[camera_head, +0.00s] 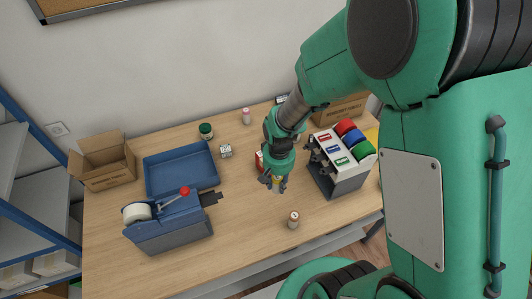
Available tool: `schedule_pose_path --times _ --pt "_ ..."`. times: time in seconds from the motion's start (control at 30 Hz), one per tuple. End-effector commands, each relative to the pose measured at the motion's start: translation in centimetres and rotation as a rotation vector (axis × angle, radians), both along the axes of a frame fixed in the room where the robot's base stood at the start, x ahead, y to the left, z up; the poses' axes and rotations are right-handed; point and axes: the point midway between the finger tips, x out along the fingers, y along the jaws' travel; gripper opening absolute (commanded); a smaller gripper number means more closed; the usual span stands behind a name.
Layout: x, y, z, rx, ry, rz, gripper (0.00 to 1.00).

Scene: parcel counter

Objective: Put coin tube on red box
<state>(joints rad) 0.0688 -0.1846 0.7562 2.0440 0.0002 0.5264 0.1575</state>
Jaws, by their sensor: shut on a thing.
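My gripper (273,185) is above the middle of the wooden counter, fingers pointing down. It is shut on a small pale and yellow cylinder, which looks like the coin tube (277,186); the fingers cover much of it. A red and white box (259,160), seemingly the red box, stands just behind and left of the gripper. My wrist hides most of it, so its top cannot be made out.
A small capped cylinder (293,219) stands front right of the gripper. A grey rack with coloured rolls (345,175) is close on the right. A blue tray (181,170), tape dispenser (168,222) and open carton (104,160) are left. The counter's front middle is bare.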

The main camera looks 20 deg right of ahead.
Motion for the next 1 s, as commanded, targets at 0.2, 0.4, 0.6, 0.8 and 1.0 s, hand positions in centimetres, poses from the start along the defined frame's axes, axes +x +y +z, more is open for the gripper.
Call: schedule_pose_path --times 0.2,0.4,0.6,0.8,1.0 --pt "1.8 -1.3 1.4 0.0 0.001 0.015 0.0" --pt "2.2 -1.6 1.5 0.0 0.001 0.019 0.0" --pt "2.2 -1.6 1.4 0.0 0.0 0.019 0.0" --pt "2.6 -1.6 1.4 0.0 0.0 0.019 0.0" --pt "4.6 -1.8 1.2 0.0 0.001 0.019 0.0"
